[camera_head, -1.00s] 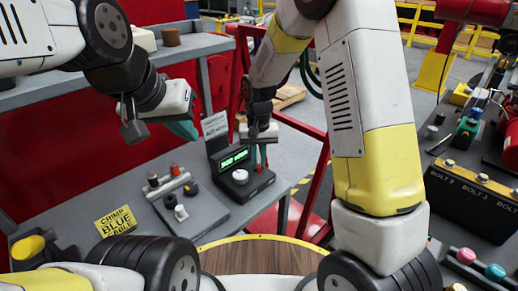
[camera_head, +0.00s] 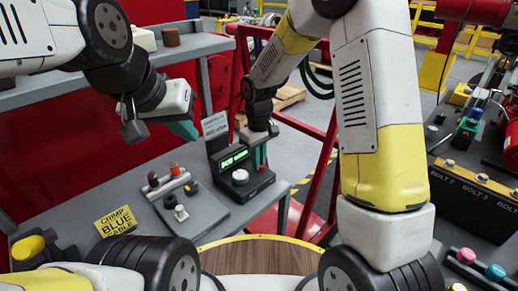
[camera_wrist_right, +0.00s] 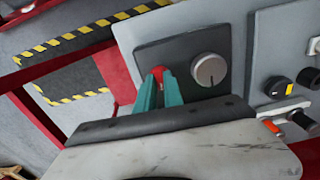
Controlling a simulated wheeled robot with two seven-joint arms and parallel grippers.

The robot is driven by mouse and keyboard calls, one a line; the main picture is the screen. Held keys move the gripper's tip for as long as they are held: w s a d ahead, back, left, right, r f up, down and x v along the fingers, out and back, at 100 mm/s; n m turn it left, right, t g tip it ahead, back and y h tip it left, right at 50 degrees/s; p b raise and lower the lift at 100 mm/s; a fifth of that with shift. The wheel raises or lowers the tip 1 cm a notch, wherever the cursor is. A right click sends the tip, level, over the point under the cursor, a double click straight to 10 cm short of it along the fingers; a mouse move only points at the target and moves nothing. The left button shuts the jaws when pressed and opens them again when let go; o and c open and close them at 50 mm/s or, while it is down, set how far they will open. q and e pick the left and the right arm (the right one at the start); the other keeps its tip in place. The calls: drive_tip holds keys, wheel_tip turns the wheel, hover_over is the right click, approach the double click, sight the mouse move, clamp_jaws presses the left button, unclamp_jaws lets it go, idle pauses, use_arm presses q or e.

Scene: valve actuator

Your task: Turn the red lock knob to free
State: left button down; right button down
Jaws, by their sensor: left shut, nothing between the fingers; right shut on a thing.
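The red lock knob (camera_wrist_right: 159,72) shows between the fingertips of my right gripper in the right wrist view. My right gripper (camera_wrist_right: 160,80) has its teal fingers shut on it, on the dark face of the control box (camera_wrist_right: 183,48). In the head view my right gripper (camera_head: 260,158) is at the right end of this box (camera_head: 250,185), and I cannot make out the red knob there. My left gripper (camera_head: 186,130) is shut and empty, up to the left, away from the panel.
A round silver-white dial (camera_wrist_right: 208,70) sits close beside the red knob. A green-lit display (camera_head: 234,158) stands behind it. A grey panel (camera_head: 205,210) with several small knobs lies to the left, near a yellow "crimp blue cable" sign (camera_head: 115,221). A red frame (camera_head: 322,175) stands to the right.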

idle(0.5)
drive_tip(key=c, duration=1.5)
unclamp_jaws()
drive_tip(key=shift+o, duration=0.2)
drive_tip(key=shift+r, duration=3.9)
drive_tip(key=shift+d+r, duration=0.1)
drive_tip(key=shift+r, duration=0.05)
drive_tip(key=s+d+r+m+t+y, duration=0.1)
drive_tip(key=s+d+r+m+t, duration=0.2)
drive_tip(key=s+d+r, duration=0.65)
drive_tip(key=s+d+r+m+t, duration=0.1)
drive_tip(key=s+d+r+m, duration=0.1)
drive_tip(key=s, duration=0.3)
drive_tip(key=s+d+r+m+t+y, duration=0.1)
drive_tip(key=s+d+r+m+t, duration=0.1)
drive_tip(key=s, duration=0.3)
drive_tip(key=shift+d+r+m, duration=0.4)
drive_tip(key=shift+d+r, duration=0.15)
drive_tip(key=shift+r, duration=0.3)
